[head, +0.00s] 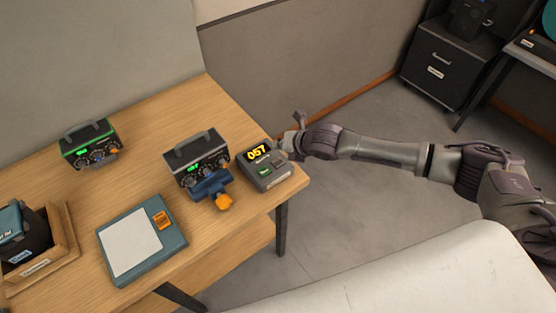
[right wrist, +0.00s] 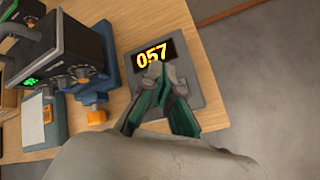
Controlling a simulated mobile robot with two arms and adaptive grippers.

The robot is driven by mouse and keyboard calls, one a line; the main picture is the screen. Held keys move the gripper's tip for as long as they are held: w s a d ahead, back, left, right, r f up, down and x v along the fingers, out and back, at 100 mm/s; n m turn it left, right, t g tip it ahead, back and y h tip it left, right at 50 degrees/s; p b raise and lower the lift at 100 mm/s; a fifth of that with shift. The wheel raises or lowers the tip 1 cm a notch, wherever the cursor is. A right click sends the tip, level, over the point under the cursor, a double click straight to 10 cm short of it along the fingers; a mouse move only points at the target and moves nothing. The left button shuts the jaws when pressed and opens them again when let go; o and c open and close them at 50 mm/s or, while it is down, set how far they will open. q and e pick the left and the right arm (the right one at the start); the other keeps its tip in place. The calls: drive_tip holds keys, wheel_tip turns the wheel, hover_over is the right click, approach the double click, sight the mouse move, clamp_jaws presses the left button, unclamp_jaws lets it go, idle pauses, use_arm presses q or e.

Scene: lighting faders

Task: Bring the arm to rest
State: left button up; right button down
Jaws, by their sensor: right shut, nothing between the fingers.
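My right arm (head: 390,152) reaches in from the right of the head view. Its gripper (head: 284,146) is at the right end of the wooden table, by the grey box with the yellow 057 display (head: 267,165). In the right wrist view the gripper (right wrist: 158,72) is shut and empty, its tips in front of the lower edge of the display (right wrist: 155,54). I cannot tell whether the tips touch the box. My left gripper is not in view.
A dark device with a blue clamp and orange knob (head: 223,201) stands left of the display box. A similar device (head: 91,145), a teal-framed pad (head: 141,245) and a wooden tray (head: 68,232) are further left. Floor right of the table is clear.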

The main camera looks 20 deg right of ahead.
idle(0.5)
drive_tip(key=s+a+m+g+y, duration=0.1)
drive_tip(key=s+a+m, duration=1.1)
drive_tip(key=s, duration=0.3)
drive_tip(key=s+d+m+g+h, duration=0.4)
drive_tip(key=s+d+m+h, duration=0.1)
drive_tip(key=s+d+m, duration=1.15)
drive_tip(key=s+a+f+m+g+b, duration=0.1)
drive_tip(key=s+f+b, duration=0.15)
drive_tip(key=f, duration=1.45)
drive_tip(key=s+f+m+b, duration=0.1)
drive_tip(key=f+b, duration=0.3)
drive_tip(key=f, duration=1.3)
drive_tip(key=s+d+f+b, duration=0.1)
drive_tip(key=s+f+b, duration=0.1)
drive_tip(key=s+f, duration=0.5)
drive_tip(key=s+d+f+g+b, duration=0.1)
drive_tip(key=s+f+b, duration=0.1)
drive_tip(key=s+f, duration=0.6)
wheel_tip(320, 180, down, 4)
drive_tip(key=shift+s+d+n, duration=0.25)
drive_tip(key=shift+n, duration=0.1)
